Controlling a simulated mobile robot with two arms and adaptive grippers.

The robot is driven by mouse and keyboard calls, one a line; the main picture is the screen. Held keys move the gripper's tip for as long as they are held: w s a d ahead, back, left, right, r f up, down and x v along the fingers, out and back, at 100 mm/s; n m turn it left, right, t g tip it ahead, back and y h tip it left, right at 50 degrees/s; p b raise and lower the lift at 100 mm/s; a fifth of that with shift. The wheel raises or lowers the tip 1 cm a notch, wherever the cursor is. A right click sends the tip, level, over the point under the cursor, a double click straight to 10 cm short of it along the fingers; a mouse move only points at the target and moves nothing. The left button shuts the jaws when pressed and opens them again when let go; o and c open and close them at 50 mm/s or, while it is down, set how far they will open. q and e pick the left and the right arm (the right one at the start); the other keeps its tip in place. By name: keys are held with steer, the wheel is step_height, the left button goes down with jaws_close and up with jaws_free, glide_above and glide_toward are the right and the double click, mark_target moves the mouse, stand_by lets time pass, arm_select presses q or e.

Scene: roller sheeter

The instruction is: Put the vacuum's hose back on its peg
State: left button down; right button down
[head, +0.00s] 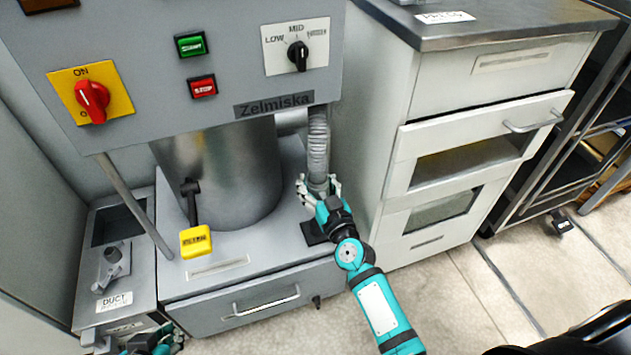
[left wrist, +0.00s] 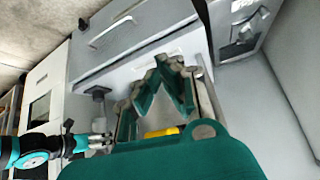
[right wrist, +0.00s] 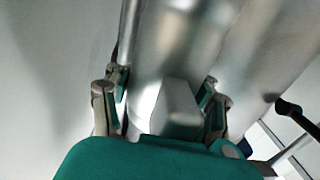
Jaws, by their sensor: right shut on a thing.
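The vacuum's grey ribbed hose (head: 318,145) hangs upright beside the metal drum, at the right side of the grey machine. My right gripper (head: 319,188) is shut on the hose's lower end. In the right wrist view, the right gripper (right wrist: 160,105) has its fingers on either side of a pale grey piece. I cannot make out the peg for certain. My left gripper (left wrist: 165,65) is empty in the left wrist view, with its fingertips close together. In the head view it is low at the left edge of the machine, partly cut off.
The machine's base (head: 235,256) has a drawer, and a yellow tag (head: 195,241) stands before the drum (head: 228,180). A black plate (head: 314,233) lies beside my right gripper. A duct box (head: 125,285) is at left. A white cabinet (head: 440,185) stands close at right.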

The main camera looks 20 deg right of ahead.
steer(key=shift+f+b, duration=0.7)
arm_select(q)
steer(key=w+d+r+t+h+b, duration=0.15)
steer(key=w+d+r+t, duration=0.25)
steer(key=w+r+t, duration=0.4)
arm_select(e)
steer(key=shift+f, duration=0.55)
steer(key=shift+f+b, duration=0.6)
steer(key=shift+f, duration=0.05)
steer(key=shift+f+b, duration=0.65)
steer(key=shift+f, duration=0.1)
arm_select(q)
step_height(320, 180, up, 14)
steer(key=s+d+t+h, duration=0.1)
steer(key=t+h, duration=0.2)
steer(key=t, duration=0.4)
steer(key=shift+m, duration=0.4)
arm_select(e)
steer(key=shift+f, duration=0.25)
arm_select(q)
steer(key=shift+h, duration=0.25)
steer(key=shift+w+f, duration=0.25)
steer(key=shift+f, duration=0.1)
arm_select(e)
steer(key=shift+f, duration=0.1)
arm_select(q)
steer(key=shift+f, duration=0.15)
